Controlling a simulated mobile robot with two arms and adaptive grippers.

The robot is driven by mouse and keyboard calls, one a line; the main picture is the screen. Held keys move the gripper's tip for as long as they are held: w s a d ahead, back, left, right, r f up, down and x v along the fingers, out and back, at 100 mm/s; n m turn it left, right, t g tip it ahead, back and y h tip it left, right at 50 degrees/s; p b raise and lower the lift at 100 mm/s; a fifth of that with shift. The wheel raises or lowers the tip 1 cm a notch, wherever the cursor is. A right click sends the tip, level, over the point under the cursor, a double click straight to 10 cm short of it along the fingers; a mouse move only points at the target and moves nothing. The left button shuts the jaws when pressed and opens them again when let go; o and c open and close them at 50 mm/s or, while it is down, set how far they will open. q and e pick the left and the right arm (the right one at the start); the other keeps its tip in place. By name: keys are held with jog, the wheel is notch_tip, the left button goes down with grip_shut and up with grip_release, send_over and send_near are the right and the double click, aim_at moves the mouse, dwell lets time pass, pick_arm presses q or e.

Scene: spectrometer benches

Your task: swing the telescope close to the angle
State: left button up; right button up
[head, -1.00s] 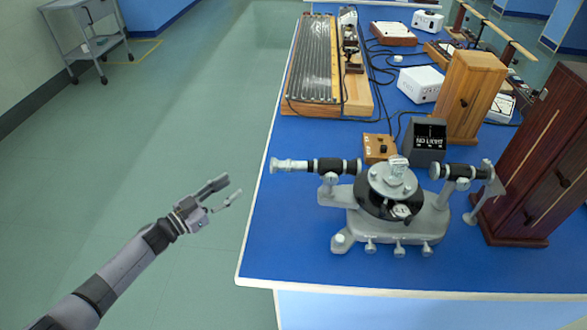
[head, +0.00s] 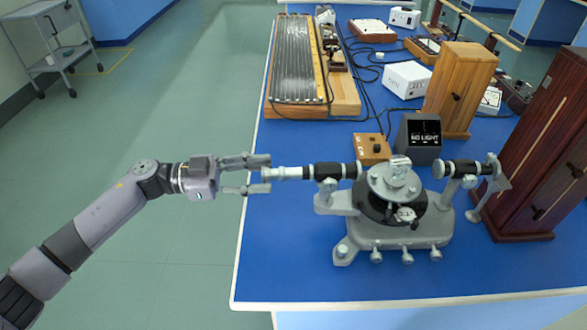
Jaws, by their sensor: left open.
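The spectrometer (head: 395,215) stands on the blue bench, with a round table and a prism-like block on top. One tube, with a pale outer end and a black part (head: 325,171), points left toward the bench's left edge. I take it for the telescope. The other tube (head: 458,168) points right toward a slit-like plate. My left gripper (head: 265,174) is open at the left tube's pale end, with one finger behind it and one in front. I cannot tell whether the fingers touch it. My right gripper does not show.
A small dark display (head: 420,139) reading "NO LIGHT" and a wooden control box (head: 372,149) stand behind the spectrometer. A tall dark wooden cabinet (head: 540,150) stands close on the right. The bench (head: 285,255) is clear at front left.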

aim_at(279, 175)
pick_arm(q)
jog(key=d, duration=0.5)
jog(key=d+p, duration=0.1)
jog(key=d, duration=0.1)
jog(key=shift+w+d, duration=0.15)
jog(key=shift+w, duration=0.1)
jog(key=shift+c, duration=0.5)
grip_shut()
